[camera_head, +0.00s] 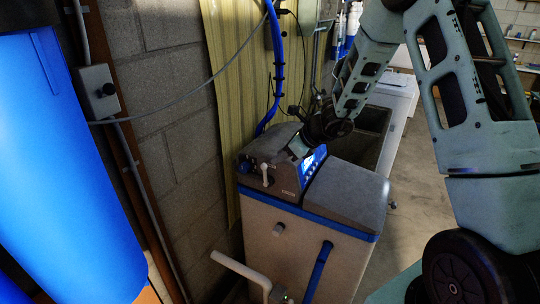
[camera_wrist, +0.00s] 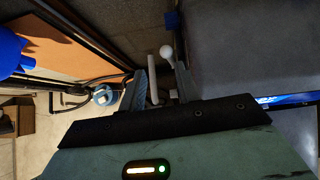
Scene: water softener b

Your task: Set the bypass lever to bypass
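The water softener's control head (camera_head: 285,165) sits on top of the pale cabinet, with a lit blue display (camera_head: 313,162). A small white lever (camera_head: 265,173) stands on its left front face and looks roughly upright. My gripper (camera_wrist: 160,77) is open in the wrist view, its two fingers apart. A white rod (camera_wrist: 153,82) shows between the fingers, and a white ball-ended piece (camera_wrist: 167,53) shows beside the right finger. I cannot tell whether either touches a finger. In the head view my wrist reaches down over the control head, and my fingertips are not clear there.
A large blue tank (camera_head: 60,160) stands at the left. A white pipe (camera_head: 240,268) juts out low in front of the cabinet. Open floor (camera_head: 425,190) lies to the right.

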